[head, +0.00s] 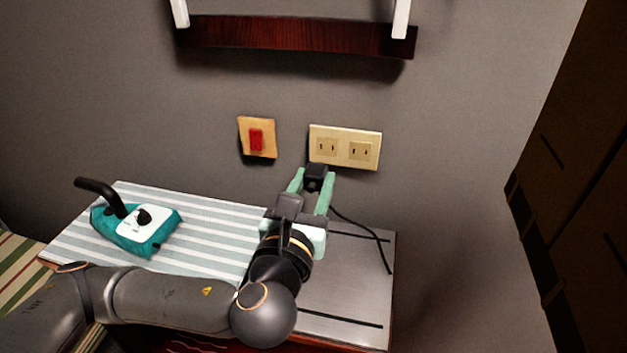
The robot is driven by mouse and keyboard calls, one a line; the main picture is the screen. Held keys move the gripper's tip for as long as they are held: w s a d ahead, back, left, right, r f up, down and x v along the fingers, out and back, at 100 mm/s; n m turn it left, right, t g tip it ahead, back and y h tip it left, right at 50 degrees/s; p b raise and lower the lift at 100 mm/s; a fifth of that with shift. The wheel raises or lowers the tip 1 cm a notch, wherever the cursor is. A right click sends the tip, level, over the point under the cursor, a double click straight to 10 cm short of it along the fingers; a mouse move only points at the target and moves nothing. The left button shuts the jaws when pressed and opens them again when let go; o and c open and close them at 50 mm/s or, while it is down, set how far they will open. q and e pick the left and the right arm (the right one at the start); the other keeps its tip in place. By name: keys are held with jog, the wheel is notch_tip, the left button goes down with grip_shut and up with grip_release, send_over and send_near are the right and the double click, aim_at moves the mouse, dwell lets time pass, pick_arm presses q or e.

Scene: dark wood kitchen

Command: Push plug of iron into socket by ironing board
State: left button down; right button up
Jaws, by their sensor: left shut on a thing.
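The black plug (319,171) is between the green fingertips of my left gripper (317,180), which is shut on it. The plug is just below the left outlet of the cream socket plate (345,147) on the wall. I cannot tell whether it touches the plate. A black cord (362,228) runs from the plug down to the right over the board. The teal and white iron (136,226) with a black handle rests on the striped left part of the ironing board (205,215). My right gripper is not in view.
A red switch on an orange plate (257,138) is on the wall left of the socket. A dark red wooden shelf (300,35) with white brackets hangs above. A dark cabinet (580,170) stands at the right. The board's grey metal end (340,280) is mostly clear.

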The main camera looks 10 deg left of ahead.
aim_at(313, 184)
pick_arm(q)
jog(key=shift+w+b, duration=0.8)
jog(key=shift+w, duration=2.1)
jog(key=shift+r+p, duration=0.1)
jog(key=shift+p, duration=0.95)
jog(key=shift+w, duration=0.55)
jog(key=shift+c, duration=1.9)
grip_release()
jog(key=shift+s, duration=0.25)
jog(key=s, duration=1.1)
jog(key=shift+p, duration=0.4)
jog(key=shift+s, duration=0.5)
